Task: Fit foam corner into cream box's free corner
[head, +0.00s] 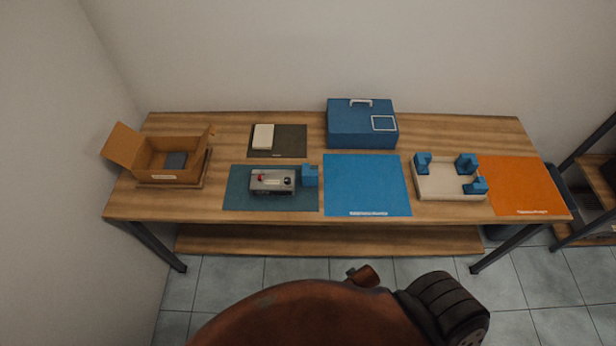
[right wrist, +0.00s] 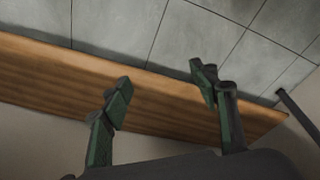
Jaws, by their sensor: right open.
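In the head view, the cream box (head: 445,192) is a shallow tray on the right part of the table. Blue foam corners sit in its back left (head: 423,161), back right (head: 466,163) and front right (head: 477,186) corners. Its front left corner is bare. Another blue foam corner (head: 310,176) lies on the dark teal mat, just right of a grey device with a red knob (head: 272,181). My right gripper (right wrist: 162,82) shows in the right wrist view, open and empty, with floor and a wooden board edge behind it. My left gripper is not in view.
A blue case (head: 361,125) stands at the back middle. A bare blue mat (head: 366,186) lies between the loose foam corner and cream box. An orange mat (head: 522,187) is at right, an open cardboard box (head: 170,160) at left, and a cream block (head: 263,136) on a dark mat.

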